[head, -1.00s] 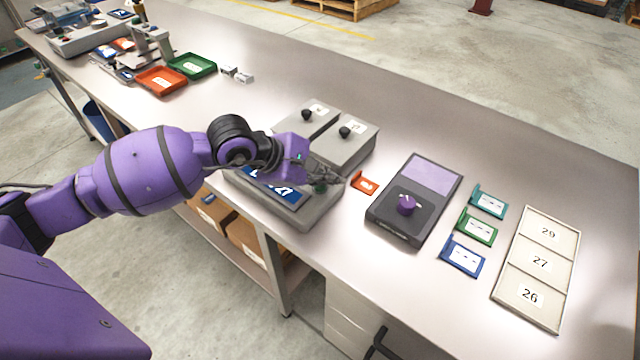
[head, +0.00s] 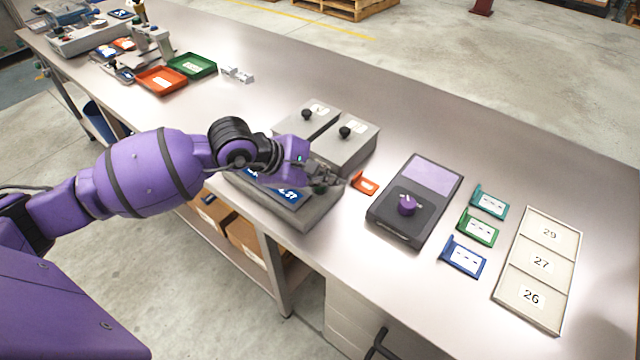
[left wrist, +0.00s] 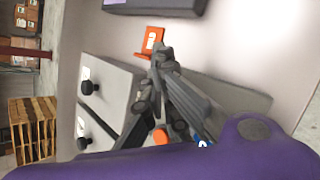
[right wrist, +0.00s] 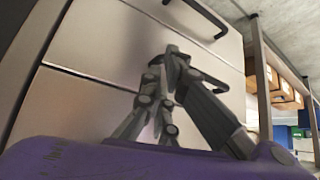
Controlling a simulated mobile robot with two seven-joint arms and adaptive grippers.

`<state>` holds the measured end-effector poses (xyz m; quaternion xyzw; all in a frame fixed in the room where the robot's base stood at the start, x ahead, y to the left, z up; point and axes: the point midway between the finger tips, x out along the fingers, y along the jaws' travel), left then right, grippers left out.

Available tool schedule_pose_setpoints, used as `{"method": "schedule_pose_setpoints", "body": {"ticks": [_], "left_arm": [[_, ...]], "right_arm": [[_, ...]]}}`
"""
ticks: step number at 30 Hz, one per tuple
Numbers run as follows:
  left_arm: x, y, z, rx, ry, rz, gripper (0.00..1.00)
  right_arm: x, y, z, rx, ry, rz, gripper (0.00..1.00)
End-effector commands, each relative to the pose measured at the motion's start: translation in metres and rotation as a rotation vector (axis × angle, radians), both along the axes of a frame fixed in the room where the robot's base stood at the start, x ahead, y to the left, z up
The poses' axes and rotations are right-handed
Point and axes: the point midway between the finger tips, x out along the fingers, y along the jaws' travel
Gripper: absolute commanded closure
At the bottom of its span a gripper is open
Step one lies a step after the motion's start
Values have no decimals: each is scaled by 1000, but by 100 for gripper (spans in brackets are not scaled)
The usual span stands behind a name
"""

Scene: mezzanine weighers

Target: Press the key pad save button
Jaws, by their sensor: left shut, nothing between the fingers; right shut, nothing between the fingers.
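The key pad is probably the grey unit (head: 313,217) with a blue lit display (head: 291,194) at the table's front edge. A small dark green round part (head: 320,189) shows at its right end, by my fingers. An orange round part (left wrist: 160,137) shows below the fingers in the left wrist view. I cannot read which is the save button. My left gripper (head: 343,183) is shut and empty, low over the unit's right end; contact cannot be told. My right gripper (right wrist: 175,54) is shut and empty in front of drawer fronts below the tabletop.
Two grey lidded boxes (head: 352,151) with black knobs stand behind the unit. An orange card holder (head: 365,184) is close to the left fingertips. A dark device (head: 391,226) with a purple knob, several card holders and a numbered tray (head: 511,287) lie to the right.

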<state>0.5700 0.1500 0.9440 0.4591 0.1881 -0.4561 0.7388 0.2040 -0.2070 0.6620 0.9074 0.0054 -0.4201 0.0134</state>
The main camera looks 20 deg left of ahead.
Motion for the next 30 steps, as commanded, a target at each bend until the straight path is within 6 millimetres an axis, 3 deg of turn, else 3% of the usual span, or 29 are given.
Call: {"method": "schedule_pose_setpoints", "body": {"ticks": [7, 20, 30], "left_arm": [[1, 0, 15, 0, -2, 0, 100], [0, 0, 18, 0, -1, 0, 100], [1, 1, 53, 0, -7, 0, 100]], "right_arm": [[7, 0, 10, 0, -17, 0, 100], [9, 0, 12, 0, -20, 0, 100], [25, 0, 34, 0, -60, 0, 100]]}}
